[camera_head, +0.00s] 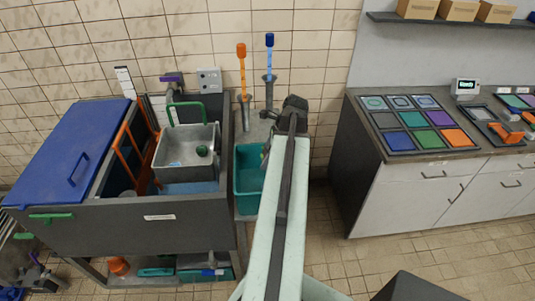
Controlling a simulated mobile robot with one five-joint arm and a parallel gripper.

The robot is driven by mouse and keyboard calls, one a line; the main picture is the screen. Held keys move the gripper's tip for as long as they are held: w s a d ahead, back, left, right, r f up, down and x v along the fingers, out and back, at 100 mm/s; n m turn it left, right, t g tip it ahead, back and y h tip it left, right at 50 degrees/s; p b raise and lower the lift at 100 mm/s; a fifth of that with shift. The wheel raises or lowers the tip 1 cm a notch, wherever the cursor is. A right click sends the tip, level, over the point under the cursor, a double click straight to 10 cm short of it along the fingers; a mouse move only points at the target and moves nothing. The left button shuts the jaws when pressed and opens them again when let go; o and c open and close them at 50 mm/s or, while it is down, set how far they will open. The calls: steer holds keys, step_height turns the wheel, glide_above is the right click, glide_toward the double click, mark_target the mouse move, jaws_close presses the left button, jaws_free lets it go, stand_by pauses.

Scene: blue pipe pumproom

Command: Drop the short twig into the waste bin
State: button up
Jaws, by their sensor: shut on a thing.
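The teal open-topped bin (243,202), which looks like the waste bin, stands between the dark grey sink unit and the cabinet. My arm reaches up the middle of the picture and hides the bin's right side. My gripper (265,152) hangs below the arm's dark end, at the bin's upper right edge, and is mostly hidden by the arm. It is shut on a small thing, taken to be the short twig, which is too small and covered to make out. I cannot tell its height over the bin.
The sink unit (140,235) with a blue lid (75,150) and a grey basket (185,160) stands left. Orange and blue-handled tools (243,75) stand behind the bin. A counter (450,150) with coloured tiles stands right. Floor (350,260) before the cabinet is clear.

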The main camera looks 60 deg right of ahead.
steer(key=shift+f, duration=0.6)
steer(key=shift+r, duration=0.15)
steer(key=o, duration=1.3)
steer(key=shift+c, duration=0.2)
steer(key=p+v, duration=0.7)
steer(key=shift+s+r, duration=0.15)
steer(key=shift+r, duration=0.2)
